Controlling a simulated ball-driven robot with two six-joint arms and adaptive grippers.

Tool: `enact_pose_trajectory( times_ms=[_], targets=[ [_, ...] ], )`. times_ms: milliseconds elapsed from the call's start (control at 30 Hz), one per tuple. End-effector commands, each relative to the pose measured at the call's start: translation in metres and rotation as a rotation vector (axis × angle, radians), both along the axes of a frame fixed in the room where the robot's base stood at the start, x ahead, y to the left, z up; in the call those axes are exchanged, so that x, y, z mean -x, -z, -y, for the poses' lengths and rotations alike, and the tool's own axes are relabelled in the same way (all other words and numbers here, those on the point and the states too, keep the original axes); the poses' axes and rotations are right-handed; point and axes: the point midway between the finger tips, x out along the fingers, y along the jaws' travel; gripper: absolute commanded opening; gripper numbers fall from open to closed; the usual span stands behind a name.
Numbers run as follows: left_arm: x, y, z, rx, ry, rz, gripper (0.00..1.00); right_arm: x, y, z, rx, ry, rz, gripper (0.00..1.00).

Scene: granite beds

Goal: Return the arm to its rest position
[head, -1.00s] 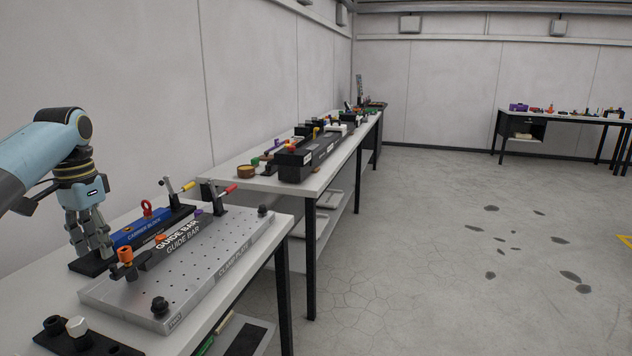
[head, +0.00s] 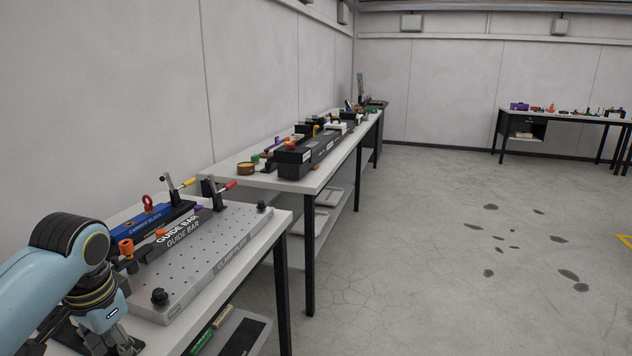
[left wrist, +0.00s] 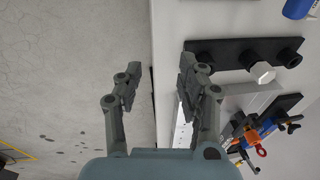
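My left arm comes in at the lower left of the head view. Its gripper (head: 118,347) hangs over the near end of the bench, partly cut off by the bottom edge. In the left wrist view the gripper (left wrist: 158,82) has its two fingers spread wide with nothing between them. The fingers straddle the bench edge, with floor on one side and white bench top on the other. No right gripper shows in either view.
The near bench holds a clamp plate (head: 228,242), a guide bar (head: 178,231) and a blue carrier block (head: 150,219) with a red ring. A black bar with knobs (left wrist: 229,53) lies close to the gripper. Open floor (head: 420,270) lies right.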

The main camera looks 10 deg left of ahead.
Motion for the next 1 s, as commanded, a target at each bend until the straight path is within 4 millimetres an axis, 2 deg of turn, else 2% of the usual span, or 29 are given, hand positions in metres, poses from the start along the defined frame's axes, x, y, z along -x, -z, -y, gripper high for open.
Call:
enact_pose_trajectory(
  times_ms=[33,100,200,300,500,767,1000],
  targets=[
    [0.028,0.008,0.017,0.005,0.001,0.015,0.39,-0.001,0.0,0.0,0.0,0.0,0.001,0.4],
    [0.059,0.009,0.034,0.01,-0.009,0.048,0.39,-0.002,0.0,0.0,0.0,0.0,0.003,0.4],
    [0.094,0.005,0.052,0.022,-0.029,0.087,0.39,-0.003,0.0,0.0,0.0,0.0,0.005,0.4],
    [0.123,-0.003,0.065,0.035,-0.05,0.116,0.39,-0.003,0.0,0.0,0.0,0.0,0.005,0.4],
    [0.167,-0.023,0.082,0.057,-0.093,0.164,0.39,-0.004,0.0,-0.002,-0.002,0.0,0.007,0.4],
    [0.209,-0.052,0.094,0.08,-0.148,0.213,0.39,-0.005,0.0,-0.006,-0.007,0.002,0.008,0.4],
    [0.196,0.015,0.088,0.077,-0.155,0.191,0.39,-0.004,0.017,-0.006,-0.007,0.002,0.006,0.4]
  ],
)
